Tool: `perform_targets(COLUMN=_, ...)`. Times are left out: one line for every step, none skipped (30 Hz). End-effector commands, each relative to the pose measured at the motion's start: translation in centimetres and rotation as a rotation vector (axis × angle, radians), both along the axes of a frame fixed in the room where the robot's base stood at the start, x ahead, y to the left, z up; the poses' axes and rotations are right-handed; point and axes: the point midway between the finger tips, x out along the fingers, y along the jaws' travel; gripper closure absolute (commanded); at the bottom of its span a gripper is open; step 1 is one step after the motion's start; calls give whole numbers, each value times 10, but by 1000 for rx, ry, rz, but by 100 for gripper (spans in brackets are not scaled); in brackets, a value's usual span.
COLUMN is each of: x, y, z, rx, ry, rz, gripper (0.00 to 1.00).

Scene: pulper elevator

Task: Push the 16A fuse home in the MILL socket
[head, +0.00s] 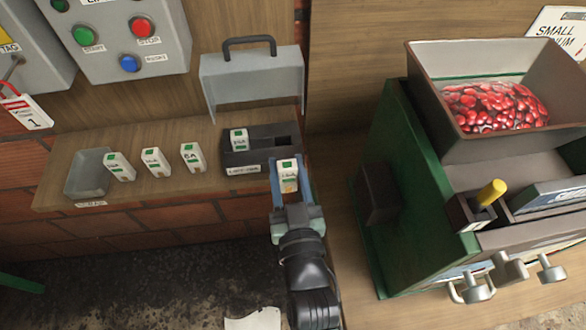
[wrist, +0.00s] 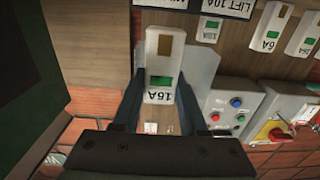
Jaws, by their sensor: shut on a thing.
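My gripper (head: 289,168) is shut on the white 16A fuse (head: 288,182), which has a green patch. In the wrist view the 16A fuse (wrist: 158,72) sits between the two fingers, its label reading upside down. The dark fuse block (head: 258,158) is just beyond the gripper in the head view. Its left socket holds a white fuse (head: 238,139). Its right socket (head: 283,141) looks empty and dark. The held fuse is at the front right of the block, apart from that opening. The MILL label is not clearly readable.
Three loose fuses (head: 156,162) stand on the wooden shelf left of the block, beside a grey tray (head: 88,173). A grey cover with a handle (head: 252,78) is raised behind the block. The green pulper (head: 410,180) with a hopper of red cherries stands at right.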

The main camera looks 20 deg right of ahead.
Motion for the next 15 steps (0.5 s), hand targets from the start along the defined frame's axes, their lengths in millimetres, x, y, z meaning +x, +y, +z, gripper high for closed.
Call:
perform_targets(x=0, y=-6, z=3, rx=-2, ry=-3, rz=-11, gripper=100)
perform_targets(x=0, y=-8, z=5, rx=-2, ry=-1, rz=-14, gripper=100)
perform_targets(x=0, y=-9, z=7, rx=-2, ry=0, rz=-15, gripper=100)
perform_targets(x=0, y=-10, z=7, rx=-2, ry=1, rz=-16, gripper=100)
perform_targets(x=0, y=-10, z=8, rx=-3, ry=2, rz=-16, gripper=100)
perform_targets(x=0, y=-9, z=8, rx=-3, ry=2, rz=-15, gripper=100)
perform_targets(x=0, y=-9, z=8, rx=-3, ry=2, rz=-15, gripper=100)
perform_targets(x=0, y=-9, z=8, rx=-2, ry=2, rz=-15, gripper=100)
perform_targets(x=0, y=-9, z=8, rx=-2, ry=2, rz=-15, gripper=100)
perform_targets(x=0, y=-9, z=8, rx=-2, ry=2, rz=-15, gripper=100)
perform_targets(x=0, y=-9, z=8, rx=-2, ry=2, rz=-14, gripper=100)
perform_targets(x=-1, y=-9, z=8, rx=-3, ry=2, rz=-14, gripper=100)
perform_targets(x=-1, y=-9, z=8, rx=-3, ry=2, rz=-13, gripper=100)
perform_targets(x=-1, y=-9, z=8, rx=-3, ry=2, rz=-13, gripper=100)
perform_targets(x=1, y=-9, z=8, rx=-3, ry=1, rz=-14, gripper=100)
